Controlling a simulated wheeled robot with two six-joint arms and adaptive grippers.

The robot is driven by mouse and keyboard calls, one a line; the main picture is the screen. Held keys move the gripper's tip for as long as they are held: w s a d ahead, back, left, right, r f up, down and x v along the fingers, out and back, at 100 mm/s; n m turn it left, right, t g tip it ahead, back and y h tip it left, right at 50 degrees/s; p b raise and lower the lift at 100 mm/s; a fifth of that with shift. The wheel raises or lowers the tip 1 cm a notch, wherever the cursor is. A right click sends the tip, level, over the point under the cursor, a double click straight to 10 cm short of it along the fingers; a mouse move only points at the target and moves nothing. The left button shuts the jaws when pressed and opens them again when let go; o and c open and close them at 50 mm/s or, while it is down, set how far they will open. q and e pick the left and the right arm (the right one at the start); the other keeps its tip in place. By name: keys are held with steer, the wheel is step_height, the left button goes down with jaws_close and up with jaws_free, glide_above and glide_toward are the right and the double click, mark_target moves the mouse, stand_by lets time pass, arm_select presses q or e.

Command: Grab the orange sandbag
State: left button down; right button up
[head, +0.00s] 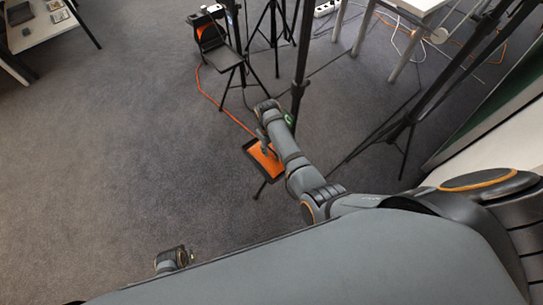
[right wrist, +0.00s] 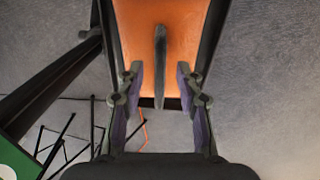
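The orange sandbag (head: 259,161) lies on a small black stand below my right arm in the head view. In the right wrist view the orange sandbag (right wrist: 185,35) fills the top middle, with a grey upright strap or handle (right wrist: 160,50) along its centre. My right gripper (right wrist: 159,82) is open, with one finger on each side of the handle and a gap to both. In the head view the right gripper (head: 266,145) is over the bag, partly hidden by its arm. Part of my left arm shows at the lower left; its gripper cannot be made out.
Black tripod legs and a pole (head: 300,65) stand close beside my right arm. Another small stand (head: 222,56) with equipment is farther back, and an orange cable (head: 222,108) runs along the floor. A white table (head: 38,28) is at the top left. The carpet (head: 110,150) at left is clear.

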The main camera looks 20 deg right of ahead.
jaws_close()
stand_by(0.3)
arm_select(q)
steer(key=shift+r, duration=0.1)
arm_select(e)
steer(key=shift+r, duration=0.15)
